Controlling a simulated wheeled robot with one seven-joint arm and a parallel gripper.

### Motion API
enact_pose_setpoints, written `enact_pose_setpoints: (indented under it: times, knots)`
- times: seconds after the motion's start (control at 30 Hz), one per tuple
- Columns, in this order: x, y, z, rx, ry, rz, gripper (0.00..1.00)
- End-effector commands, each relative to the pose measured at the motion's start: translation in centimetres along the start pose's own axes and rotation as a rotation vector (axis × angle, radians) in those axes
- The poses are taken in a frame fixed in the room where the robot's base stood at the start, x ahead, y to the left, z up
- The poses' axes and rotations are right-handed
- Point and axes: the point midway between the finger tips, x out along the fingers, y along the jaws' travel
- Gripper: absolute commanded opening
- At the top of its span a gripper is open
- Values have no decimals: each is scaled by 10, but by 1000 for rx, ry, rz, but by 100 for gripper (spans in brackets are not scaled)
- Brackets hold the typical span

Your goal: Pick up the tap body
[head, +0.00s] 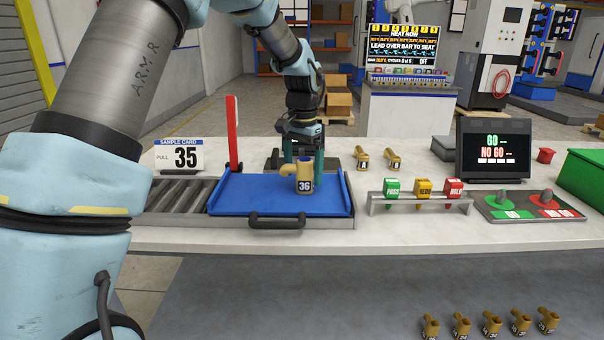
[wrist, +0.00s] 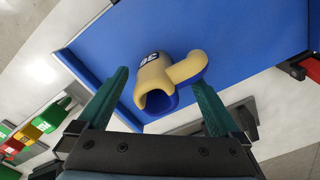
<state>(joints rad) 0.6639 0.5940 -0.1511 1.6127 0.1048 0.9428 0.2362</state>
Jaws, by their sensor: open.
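A brass-coloured tap body (head: 305,174) with a dark label reading 36 stands upright on the blue tray (head: 235,204). Its spout points left in the head view. In the wrist view the tap body (wrist: 153,75) shows its open, blue-lined mouth, with the spout to the right. My gripper (head: 304,160) is open, its teal fingers pointing down just behind the tap body in the head view. In the wrist view my gripper (wrist: 159,78) has its fingertips on either side of the tap body, with the spout near the right one. I see no contact.
Two more tap bodies (head: 376,159) stand on the white table right of the tray. A rack with PASS, REDO and HOLD blocks (head: 422,194) is at the right. A red upright lever (head: 233,135) rises at the tray's back left.

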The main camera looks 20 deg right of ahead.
Motion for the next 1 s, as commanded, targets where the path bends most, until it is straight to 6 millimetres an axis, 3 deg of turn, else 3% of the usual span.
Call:
enact_pose_setpoints:
  times: [0.07,0.93,1.0]
  knots:
    - [0,0,0,0,0,0,99]
    - [0,0,0,-1,-1,0,1]
    - [0,0,0,-1,-1,0,0]
